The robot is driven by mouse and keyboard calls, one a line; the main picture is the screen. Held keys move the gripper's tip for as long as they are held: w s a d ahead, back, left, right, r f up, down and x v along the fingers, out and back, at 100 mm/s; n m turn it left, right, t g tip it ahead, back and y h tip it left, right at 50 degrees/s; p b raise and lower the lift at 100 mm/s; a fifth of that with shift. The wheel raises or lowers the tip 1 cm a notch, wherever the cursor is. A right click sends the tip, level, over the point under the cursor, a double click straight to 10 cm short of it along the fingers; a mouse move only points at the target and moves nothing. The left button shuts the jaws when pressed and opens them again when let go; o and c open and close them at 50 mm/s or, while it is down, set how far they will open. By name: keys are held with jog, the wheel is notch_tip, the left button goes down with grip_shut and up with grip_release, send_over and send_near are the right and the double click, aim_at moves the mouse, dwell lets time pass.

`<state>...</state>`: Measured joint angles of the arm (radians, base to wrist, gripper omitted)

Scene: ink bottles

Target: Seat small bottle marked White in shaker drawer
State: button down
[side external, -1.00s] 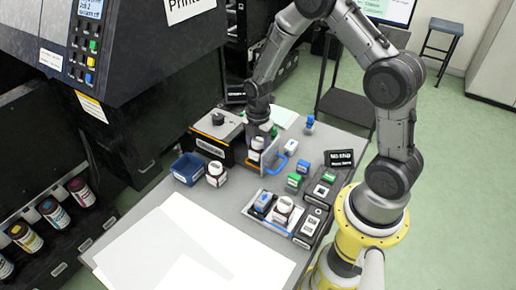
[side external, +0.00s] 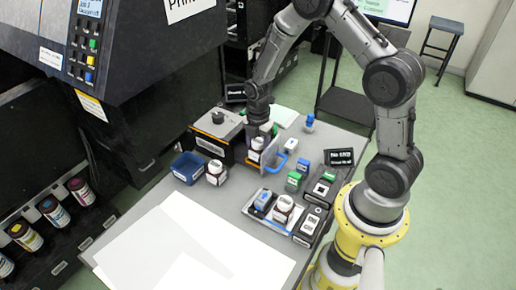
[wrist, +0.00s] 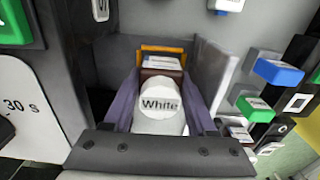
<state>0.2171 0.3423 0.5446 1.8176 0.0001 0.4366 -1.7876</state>
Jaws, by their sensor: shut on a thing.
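The small bottle marked White (wrist: 160,105) is in my gripper, its lettered white top facing the wrist camera. My gripper (wrist: 160,78) is shut on it, with one purple finger along each side. In the side view my gripper (side external: 258,136) points down and holds the bottle (side external: 256,145) at the open drawer (side external: 271,148) of the shaker (side external: 215,134). Grey drawer walls show around the fingers in the wrist view. The bottle's base is hidden, so I cannot tell whether it touches the drawer floor.
Another white-capped bottle (side external: 216,173) stands beside a blue bin (side external: 188,168). A tray (side external: 250,212) holds a bottle (side external: 283,208) and a blue-topped item (side external: 263,200). White sheets (side external: 180,245) cover the front of the table.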

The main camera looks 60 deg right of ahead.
jog(key=shift+f, duration=0.3)
dwell(0.5)
jog(key=shift+c, duration=1.1)
grip_release()
jog(key=shift+o, duration=0.5)
jog(key=shift+s, duration=0.15)
jog(key=shift+f, duration=0.1)
jog(key=shift+c, duration=0.8)
jog(key=shift+o, duration=1.1)
jog(key=shift+s, duration=0.15)
jog(key=shift+c, duration=0.2)
